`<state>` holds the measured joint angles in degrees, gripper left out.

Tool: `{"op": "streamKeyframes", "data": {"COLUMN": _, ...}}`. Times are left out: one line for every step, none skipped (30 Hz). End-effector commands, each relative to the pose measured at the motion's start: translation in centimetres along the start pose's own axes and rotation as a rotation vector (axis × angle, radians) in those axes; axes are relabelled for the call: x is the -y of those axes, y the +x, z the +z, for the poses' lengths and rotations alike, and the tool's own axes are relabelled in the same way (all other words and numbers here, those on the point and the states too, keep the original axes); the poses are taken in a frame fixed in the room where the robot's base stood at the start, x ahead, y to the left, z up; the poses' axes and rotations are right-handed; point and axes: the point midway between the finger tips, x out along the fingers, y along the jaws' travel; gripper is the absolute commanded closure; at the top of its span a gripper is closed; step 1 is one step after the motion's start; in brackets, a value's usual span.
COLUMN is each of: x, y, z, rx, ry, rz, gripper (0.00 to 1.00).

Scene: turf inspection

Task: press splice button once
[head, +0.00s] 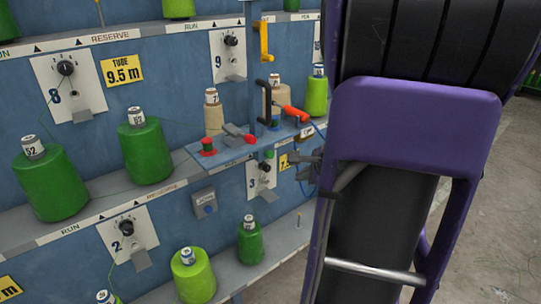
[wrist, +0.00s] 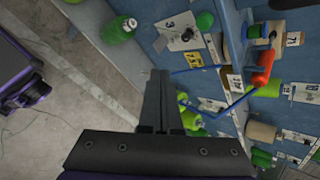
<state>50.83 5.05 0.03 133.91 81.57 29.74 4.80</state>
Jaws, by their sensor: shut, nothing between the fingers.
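A red mushroom button (head: 207,146) stands on the blue shelf (head: 226,153) of the creel frame. Beside it is a grey lever tool with a red end (head: 249,139). A small grey box with a round blue-ringed button (head: 205,203) is on the blue panel below. I cannot read which one is the splice button. My gripper (head: 308,166) is right of the shelf, apart from both buttons and partly hidden by my arm. In the wrist view, my gripper (wrist: 160,74) has its fingers together and empty, with the frame ahead. Neither button is clear there.
An orange-red hand tool (head: 293,114) with a blue hose lies at the shelf's right; it also shows in the wrist view (wrist: 262,67). Green cones (head: 146,152) and beige cones (head: 213,118) stand on the ledges. Black (head: 263,102) and yellow handles stick out. Concrete floor lies to the right.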

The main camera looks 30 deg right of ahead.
Motion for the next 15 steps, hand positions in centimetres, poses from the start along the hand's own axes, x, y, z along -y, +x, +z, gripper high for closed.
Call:
{"op": "streamKeyframes", "data": {"x": 0.0, "y": 0.0, "z": 0.0, "rx": 0.000, "ry": -0.001, "rz": 0.000, "gripper": 1.00}}
{"op": "streamKeyframes", "data": {"x": 0.0, "y": 0.0, "z": 0.0, "rx": 0.000, "ry": -0.001, "rz": 0.000, "gripper": 1.00}}
{"op": "streamKeyframes", "data": {"x": 0.0, "y": 0.0, "z": 0.0, "rx": 0.000, "ry": -0.002, "rz": 0.000, "gripper": 1.00}}
{"op": "streamKeyframes", "data": {"x": 0.0, "y": 0.0, "z": 0.0, "rx": 0.000, "ry": -0.003, "rz": 0.000, "gripper": 1.00}}
{"op": "streamKeyframes", "data": {"x": 0.0, "y": 0.0, "z": 0.0, "rx": 0.000, "ry": -0.003, "rz": 0.000, "gripper": 1.00}}
{"op": "streamKeyframes", "data": {"x": 0.1, "y": 0.0, "z": 0.0, "rx": 0.000, "ry": -0.003, "rz": 0.000, "gripper": 1.00}}
{"op": "streamKeyframes", "data": {"x": 0.1, "y": 0.1, "z": 0.1, "rx": 0.000, "ry": -0.004, "rz": 0.000, "gripper": 1.00}}
{"op": "streamKeyframes", "data": {"x": 0.1, "y": 0.1, "z": 0.1, "rx": 0.000, "ry": -0.004, "rz": 0.000, "gripper": 1.00}}
{"op": "streamKeyframes", "data": {"x": 0.2, "y": 0.2, "z": 0.2, "rx": 0.001, "ry": -0.004, "rz": 0.000, "gripper": 1.00}}
{"op": "streamKeyframes", "data": {"x": 0.3, "y": 0.3, "z": 0.3, "rx": 0.001, "ry": -0.004, "rz": 0.001, "gripper": 1.00}}
{"op": "streamKeyframes", "data": {"x": 0.5, "y": 0.5, "z": 0.4, "rx": 0.001, "ry": -0.005, "rz": 0.001, "gripper": 1.00}}
{"op": "streamKeyframes", "data": {"x": 0.6, "y": 0.7, "z": 0.6, "rx": 0.000, "ry": -0.006, "rz": 0.001, "gripper": 1.00}}
{"op": "streamKeyframes", "data": {"x": 0.8, "y": 1.0, "z": 0.8, "rx": 0.001, "ry": -0.006, "rz": 0.002, "gripper": 1.00}}
{"op": "streamKeyframes", "data": {"x": 1.0, "y": 1.2, "z": 1.0, "rx": 0.001, "ry": -0.007, "rz": 0.002, "gripper": 1.00}}
{"op": "streamKeyframes", "data": {"x": 1.3, "y": 1.6, "z": 1.3, "rx": 0.002, "ry": -0.007, "rz": 0.002, "gripper": 1.00}}
